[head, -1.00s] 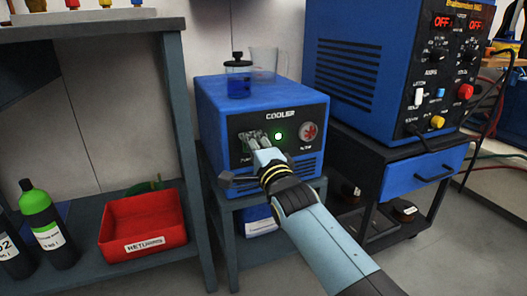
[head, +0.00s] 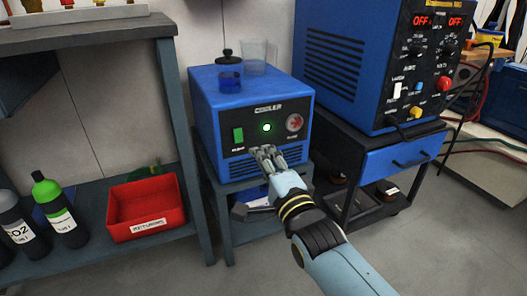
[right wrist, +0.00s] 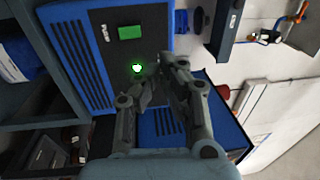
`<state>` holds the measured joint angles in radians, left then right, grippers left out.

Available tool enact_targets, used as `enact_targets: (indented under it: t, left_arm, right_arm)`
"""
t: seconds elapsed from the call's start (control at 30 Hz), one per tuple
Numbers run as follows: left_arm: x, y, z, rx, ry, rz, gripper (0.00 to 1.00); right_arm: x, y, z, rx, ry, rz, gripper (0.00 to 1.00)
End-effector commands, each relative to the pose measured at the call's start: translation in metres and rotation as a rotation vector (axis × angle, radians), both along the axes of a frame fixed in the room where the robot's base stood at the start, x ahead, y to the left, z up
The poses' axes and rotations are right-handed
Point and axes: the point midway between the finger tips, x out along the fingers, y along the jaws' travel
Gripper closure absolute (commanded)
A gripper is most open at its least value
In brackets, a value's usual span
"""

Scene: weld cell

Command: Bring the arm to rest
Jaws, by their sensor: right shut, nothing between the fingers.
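My right gripper (head: 266,152) is shut and empty in the head view, in front of the lower front panel of the blue cooler (head: 240,100). It also shows in the right wrist view (right wrist: 165,65), with the cooler's front behind it. The cooler's panel has a green power switch (head: 238,136), a lit green lamp (head: 267,127) and a red round knob (head: 294,123). The switch (right wrist: 130,32) and lamp (right wrist: 137,68) are clear of the fingers in the wrist view. Whether the fingertips touch the panel I cannot tell. My left gripper is not in view.
A blue jar (head: 230,83) and a clear beaker (head: 255,58) stand on the cooler. A red bin (head: 147,208) and gas bottles (head: 60,215) are on the left shelf. A blue welder (head: 350,60) stands on a cart at the right. Grey floor is open in front.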

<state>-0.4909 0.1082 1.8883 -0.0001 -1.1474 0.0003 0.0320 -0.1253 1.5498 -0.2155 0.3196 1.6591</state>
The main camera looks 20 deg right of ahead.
Motion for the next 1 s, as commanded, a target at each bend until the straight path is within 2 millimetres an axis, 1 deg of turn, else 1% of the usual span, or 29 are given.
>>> enact_targets:
  t: [0.43, 0.47, 0.57, 0.67, 0.73, 0.77, 0.8, 0.87, 0.9, 0.97, 1.0]
  left_arm:
    - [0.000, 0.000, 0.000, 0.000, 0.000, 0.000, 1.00]
    - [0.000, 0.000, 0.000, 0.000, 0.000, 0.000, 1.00]
    - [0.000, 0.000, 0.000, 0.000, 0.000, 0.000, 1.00]
    - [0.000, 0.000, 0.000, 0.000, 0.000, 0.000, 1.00]
    - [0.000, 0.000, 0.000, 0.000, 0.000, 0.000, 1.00]
    - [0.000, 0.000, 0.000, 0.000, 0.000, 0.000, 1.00]
    - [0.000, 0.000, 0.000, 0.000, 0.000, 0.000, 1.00]
    - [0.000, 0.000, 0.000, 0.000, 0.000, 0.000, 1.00]
    - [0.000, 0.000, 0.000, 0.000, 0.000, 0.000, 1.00]
    - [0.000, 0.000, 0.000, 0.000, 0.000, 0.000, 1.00]
    - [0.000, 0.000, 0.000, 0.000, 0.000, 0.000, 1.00]
  right_arm:
    - [-0.001, 0.000, -0.002, 0.000, 0.003, 0.000, 1.00]
    - [-0.003, 0.000, -0.004, 0.000, 0.008, 0.000, 1.00]
    - [-0.021, -0.004, -0.025, -0.012, 0.052, 0.003, 1.00]
    - [-0.065, -0.020, -0.063, -0.046, 0.152, 0.004, 1.00]
    - [-0.100, -0.036, -0.100, -0.151, 0.305, -0.004, 1.00]
    - [-0.117, -0.043, -0.117, -0.218, 0.384, -0.002, 1.00]
    - [-0.141, -0.053, -0.138, -0.321, 0.493, 0.010, 1.00]
    - [-0.179, -0.066, -0.168, -0.486, 0.659, 0.053, 1.00]
    - [-0.204, -0.074, -0.184, -0.600, 0.765, 0.101, 1.00]
    - [-0.241, -0.084, -0.204, -0.759, 0.907, 0.192, 1.00]
    - [-0.263, -0.089, -0.213, -0.857, 0.987, 0.265, 1.00]
